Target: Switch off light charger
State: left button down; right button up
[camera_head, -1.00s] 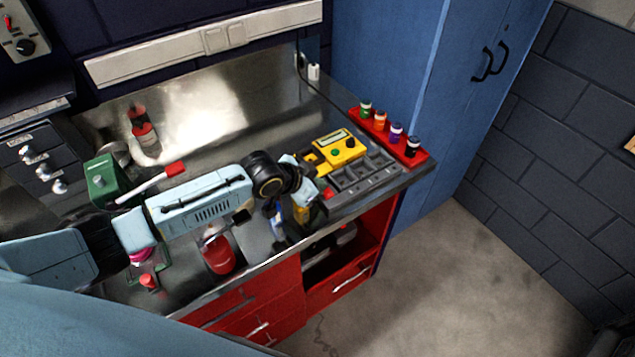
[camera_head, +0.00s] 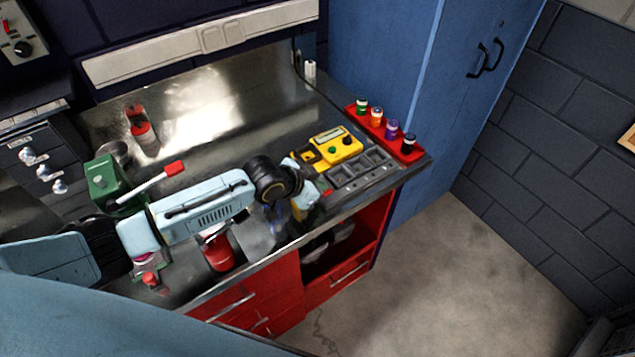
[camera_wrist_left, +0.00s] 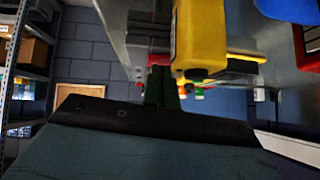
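The light charger looks to be the yellow unit (camera_head: 336,144) with a grey display, a green button and a black button. It sits on the right part of the bench, behind a grey compartment tray (camera_head: 362,168). My left gripper (camera_head: 312,190) is just in front of it and left of the tray, apart from the buttons; its fingertips are small here. In the left wrist view my dark fingers (camera_wrist_left: 161,88) stand close together with nothing seen between them. A large yellow body (camera_wrist_left: 200,38) is close beside them there; I cannot tell whether it is the charger. My right gripper is not in view.
A red rack (camera_head: 388,133) with several small jars stands at the bench's right end. Partly hidden bottles (camera_head: 299,211) are below my left wrist. A red can (camera_head: 218,252) and a green box (camera_head: 104,180) are further left.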

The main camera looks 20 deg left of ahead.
pick_arm(q)
jog(key=shift+r+p, duration=0.55)
jog(key=shift+p, duration=0.05)
notch_tip(320, 180, up, 3)
jog(key=p, duration=0.3)
jog(key=shift+w+a+r, duration=0.1)
jog(key=shift+a, duration=0.05)
jog(key=a+v, duration=0.1)
jog(key=v, duration=0.8)
jog(key=shift+w+a+r, duration=0.15)
jog(key=shift+a+r, duration=0.05)
jog(key=shift+a, duration=0.15)
